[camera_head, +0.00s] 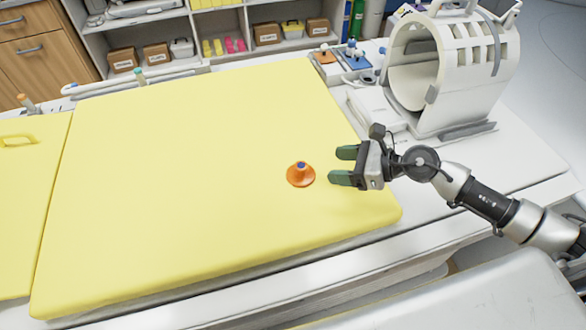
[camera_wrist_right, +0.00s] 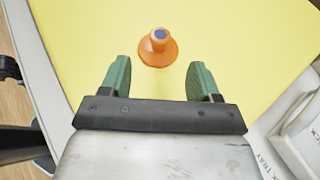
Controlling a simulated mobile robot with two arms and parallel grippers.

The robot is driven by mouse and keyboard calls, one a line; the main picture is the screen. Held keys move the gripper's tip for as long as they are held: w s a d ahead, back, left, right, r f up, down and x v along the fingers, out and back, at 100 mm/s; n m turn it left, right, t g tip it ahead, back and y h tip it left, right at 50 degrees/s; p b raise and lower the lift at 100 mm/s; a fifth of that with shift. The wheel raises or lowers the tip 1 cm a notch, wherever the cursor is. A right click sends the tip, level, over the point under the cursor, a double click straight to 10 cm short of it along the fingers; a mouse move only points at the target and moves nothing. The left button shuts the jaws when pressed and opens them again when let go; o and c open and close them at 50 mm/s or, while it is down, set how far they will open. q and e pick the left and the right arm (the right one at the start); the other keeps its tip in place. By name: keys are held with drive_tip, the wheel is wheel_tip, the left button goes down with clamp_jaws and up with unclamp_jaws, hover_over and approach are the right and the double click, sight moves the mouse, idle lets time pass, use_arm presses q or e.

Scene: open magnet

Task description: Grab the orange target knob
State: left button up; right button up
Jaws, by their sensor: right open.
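The orange knob (camera_head: 301,174) has a round flared base and a blue-topped stem. It stands upright on the yellow pad (camera_head: 190,160), near the pad's right end. My right gripper (camera_head: 345,166) comes in from the right with its green fingers open, just to the right of the knob and apart from it. In the right wrist view the knob (camera_wrist_right: 158,47) lies ahead of the open fingertips (camera_wrist_right: 158,75), about midway between them, with nothing held. My left gripper is not in view.
A white open ring-shaped scanner model (camera_head: 450,75) stands behind my right arm on the white table (camera_head: 520,150). Small coloured knobs on a blue plate (camera_head: 355,58) sit at the back. Shelves with boxes (camera_head: 155,55) line the back. The pad around the knob is clear.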

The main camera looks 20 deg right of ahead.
sight(303, 165)
drive_tip(key=p+x, duration=0.1)
drive_tip(key=x, duration=0.3)
drive_tip(key=shift+w+r, duration=0.1)
drive_tip(key=shift+r, duration=0.05)
drive_tip(key=shift+w+a+f+p, duration=0.25)
drive_tip(key=shift+a+f+p, duration=0.05)
drive_tip(key=shift+a, duration=0.15)
drive_tip(key=p+x, duration=0.2)
drive_tip(key=x, duration=0.2)
drive_tip(key=shift+w+f, duration=0.1)
drive_tip(key=shift+f, duration=0.05)
drive_tip(key=shift+w+a+f, duration=0.2)
drive_tip(key=shift+a+f, duration=0.05)
drive_tip(key=shift+a, duration=0.1)
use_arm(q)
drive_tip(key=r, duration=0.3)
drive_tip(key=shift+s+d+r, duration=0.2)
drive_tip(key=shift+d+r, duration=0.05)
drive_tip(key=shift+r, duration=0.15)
use_arm(e)
drive_tip(key=c, duration=1)
drive_tip(key=shift+d, duration=0.1)
